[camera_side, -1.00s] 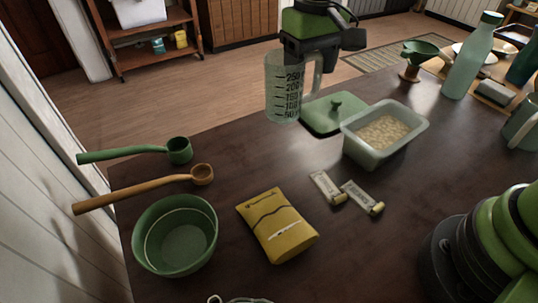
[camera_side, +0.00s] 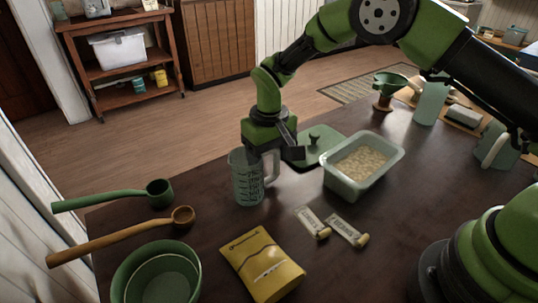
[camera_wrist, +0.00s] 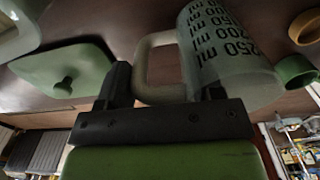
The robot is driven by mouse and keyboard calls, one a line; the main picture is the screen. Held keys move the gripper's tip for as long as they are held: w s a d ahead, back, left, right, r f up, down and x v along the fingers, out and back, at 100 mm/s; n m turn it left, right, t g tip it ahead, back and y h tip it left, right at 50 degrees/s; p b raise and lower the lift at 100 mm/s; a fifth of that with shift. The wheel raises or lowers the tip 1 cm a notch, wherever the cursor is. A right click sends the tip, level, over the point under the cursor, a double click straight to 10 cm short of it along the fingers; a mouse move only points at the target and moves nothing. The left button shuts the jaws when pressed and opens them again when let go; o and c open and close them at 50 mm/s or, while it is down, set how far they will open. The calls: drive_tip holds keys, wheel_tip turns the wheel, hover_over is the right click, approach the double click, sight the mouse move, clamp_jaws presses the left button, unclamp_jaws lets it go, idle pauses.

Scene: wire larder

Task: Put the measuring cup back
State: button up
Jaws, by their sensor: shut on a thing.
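The measuring cup (camera_side: 246,180) is clear with dark volume marks and a pale handle. It is upright at the table's far edge, left of the lidless food box; I cannot tell if its base touches the table. My gripper (camera_side: 272,153) is shut on the cup's handle. In the wrist view the cup (camera_wrist: 228,50) is upper right, and its handle lies between the fingers of my gripper (camera_wrist: 165,88). The fingertips are partly hidden by the handle and cup.
Two small wrapped bars (camera_side: 312,223), a yellow packet (camera_side: 262,266), green bowls (camera_side: 135,262), a green scoop (camera_side: 158,193) and a wooden ladle (camera_side: 182,217) lie nearer. Bare table lies in front of the cup.

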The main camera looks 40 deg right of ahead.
drive_tip(key=shift+f, duration=0.15)
drive_tip(key=o, duration=1.2)
drive_tip(key=shift+c, duration=0.2)
